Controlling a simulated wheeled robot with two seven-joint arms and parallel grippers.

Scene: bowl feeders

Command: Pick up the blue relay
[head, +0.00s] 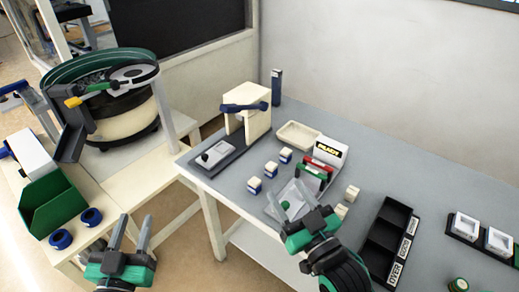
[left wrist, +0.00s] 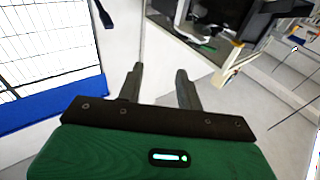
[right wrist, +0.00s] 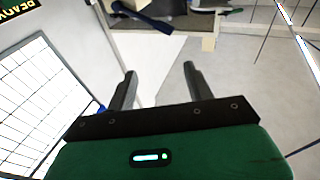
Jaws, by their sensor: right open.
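Three small white relays with blue sides stand on the grey table: a far blue relay (head: 286,155), a middle blue relay (head: 270,169) and a near blue relay (head: 254,186). I cannot tell which one the task means. My right gripper (head: 288,198) is open, to the right of the near relay, and nothing shows between its fingers in the right wrist view (right wrist: 159,72). My left gripper (head: 131,234) is open and empty in front of the table, far left of the relays; its fingers also show in the left wrist view (left wrist: 160,72).
A beige tray (head: 297,136), a sign (head: 330,150) with red and green items, and a black bin (head: 385,238) stand on the table. A bowl feeder (head: 125,120) is at the left.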

